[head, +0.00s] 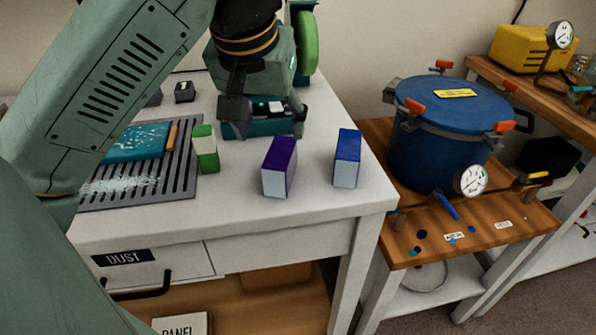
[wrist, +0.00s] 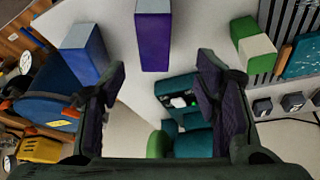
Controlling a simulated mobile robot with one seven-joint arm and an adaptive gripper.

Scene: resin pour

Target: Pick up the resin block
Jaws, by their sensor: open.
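Three two-coloured blocks stand on the white bench (head: 235,222); I cannot tell which is the resin block. The purple and pale block (head: 279,166) is in the middle, the blue and pale block (head: 347,158) to its right, and the green and white block (head: 205,149) to its left. In the wrist view the purple block (wrist: 153,42) is top centre, ahead of the fingers. The blue block (wrist: 85,50) is at left and the green one (wrist: 254,44) at right. My gripper (wrist: 163,74) is open and empty. In the head view my gripper (head: 265,110) is behind the purple block.
A teal machine with a green disc (head: 306,45) stands close behind my gripper. A slotted grey grate (head: 180,180) holds a dusty teal slab (head: 138,141). A blue pressure pot (head: 440,125) stands on a wooden-topped cart at right. The bench front is clear.

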